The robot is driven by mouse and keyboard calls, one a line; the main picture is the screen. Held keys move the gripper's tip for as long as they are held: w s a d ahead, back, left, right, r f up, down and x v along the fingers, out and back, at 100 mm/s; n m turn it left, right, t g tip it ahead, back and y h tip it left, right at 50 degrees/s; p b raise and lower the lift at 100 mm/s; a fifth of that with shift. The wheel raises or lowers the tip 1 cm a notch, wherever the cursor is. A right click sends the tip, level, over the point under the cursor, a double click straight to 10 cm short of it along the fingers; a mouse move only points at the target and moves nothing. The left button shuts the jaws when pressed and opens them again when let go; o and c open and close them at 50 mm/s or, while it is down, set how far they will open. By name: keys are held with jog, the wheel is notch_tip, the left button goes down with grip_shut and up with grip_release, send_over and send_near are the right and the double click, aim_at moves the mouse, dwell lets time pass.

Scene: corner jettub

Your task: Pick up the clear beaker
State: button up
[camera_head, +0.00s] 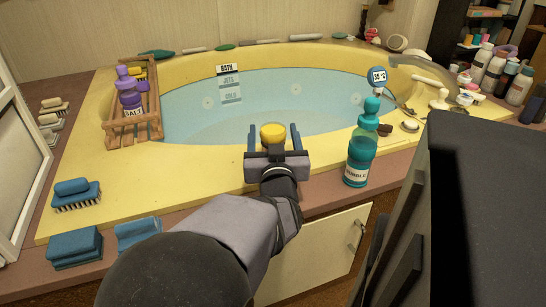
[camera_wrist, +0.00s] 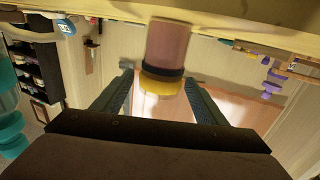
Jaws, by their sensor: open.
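A short cylinder stands at the tub's near rim, with a see-through pinkish body, a dark band and a yellow end. It is the only likely clear beaker (camera_wrist: 168,44). In the head view only its yellow part (camera_head: 272,137) shows, and the rest is hidden behind my gripper. My gripper (camera_head: 272,129) is open, with one blue finger on each side of the yellow part. In the wrist view my gripper (camera_wrist: 158,80) has the yellow end between its fingers, with a gap on both sides. I cannot tell whether either finger touches it.
The yellow tub rim (camera_head: 105,185) surrounds blue water (camera_head: 275,95). A teal bubble bottle (camera_head: 361,150) stands to the right of my gripper. A wooden rack (camera_head: 118,137) with purple bottles is at left. Blue sponges (camera_head: 75,246) and a brush (camera_head: 77,195) lie at front left.

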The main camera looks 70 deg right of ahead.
aim_at(273, 127)
jog(key=shift+d, duration=0.1)
jog(key=shift+w+d+p, duration=0.1)
jog(key=shift+w+p, duration=0.05)
jog(key=shift+p, duration=0.25)
jog(key=shift+p+x, duration=1)
jog(key=shift+x, duration=0.05)
jog(key=shift+w+d+f+b, duration=0.15)
jog(key=shift+d+b, duration=0.3)
jog(key=shift+b, duration=0.1)
jog(key=shift+w+d, duration=0.35)
jog(key=shift+d, duration=0.25)
jog(key=c, duration=1.2)
